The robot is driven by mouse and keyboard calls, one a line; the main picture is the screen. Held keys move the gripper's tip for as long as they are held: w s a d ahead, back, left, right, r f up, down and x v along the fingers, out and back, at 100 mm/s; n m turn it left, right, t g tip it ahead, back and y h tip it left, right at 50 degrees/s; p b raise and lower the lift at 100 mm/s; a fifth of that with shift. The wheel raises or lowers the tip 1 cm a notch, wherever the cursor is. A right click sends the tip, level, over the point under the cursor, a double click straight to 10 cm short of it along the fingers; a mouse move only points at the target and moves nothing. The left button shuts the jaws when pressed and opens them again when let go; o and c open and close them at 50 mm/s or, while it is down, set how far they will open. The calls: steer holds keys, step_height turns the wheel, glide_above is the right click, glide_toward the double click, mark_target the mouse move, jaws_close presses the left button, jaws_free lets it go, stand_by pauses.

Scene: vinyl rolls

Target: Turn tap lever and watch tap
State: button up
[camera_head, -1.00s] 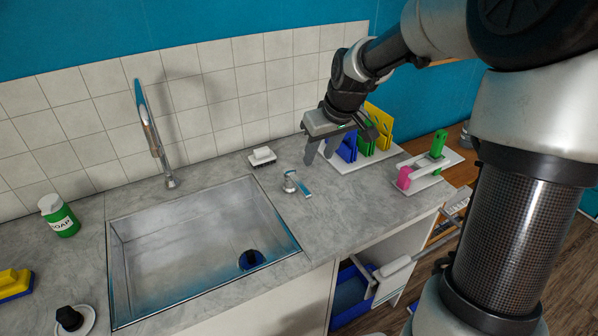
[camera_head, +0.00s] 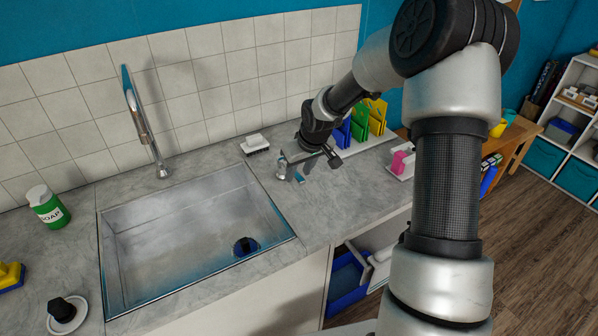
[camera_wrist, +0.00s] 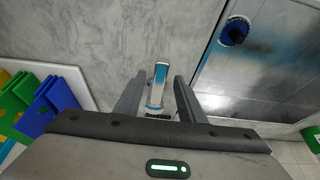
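The silver tap (camera_head: 140,125) stands upright behind the sink (camera_head: 190,235), and no water shows from it. The tap lever (camera_head: 281,168) is a small silver post with a blue-marked handle, on the counter right of the sink. My gripper (camera_head: 292,172) is low over the counter at the lever. In the wrist view the lever (camera_wrist: 158,84) lies between the two fingers of my gripper (camera_wrist: 159,78). The fingers are open, with a gap on both sides of the handle. The lever's base is partly hidden by the gripper body.
A small brush (camera_head: 255,144) lies behind the lever. Blue, green and yellow boards (camera_head: 360,122) stand in a rack on the right, near a pink item (camera_head: 400,162). A soap bottle (camera_head: 47,206) stands left of the sink. The counter (camera_head: 330,205) before the lever is clear.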

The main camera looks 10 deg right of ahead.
jaws_close()
stand_by(0.4)
steer(key=shift+w+d+r+n+p, duration=0.15)
steer(key=shift+d+n+p, duration=0.25)
steer(key=shift+p, duration=0.4)
steer(key=shift+w+d+n+y+p, duration=0.25)
steer(key=shift+d+n+y+p, duration=0.15)
steer(key=shift+d+n+p, duration=0.25)
steer(key=shift+w+d+f+n+g+y+p, duration=0.1)
steer(key=shift+w+d+n+g+y+p, duration=0.2)
steer(key=shift+w+d+n+p, duration=0.5)
steer(key=shift+w+d+f+n+g+y+p, duration=0.1)
steer(key=shift+w+d+n+g+y+p, duration=0.2)
steer(key=shift+n, duration=0.85)
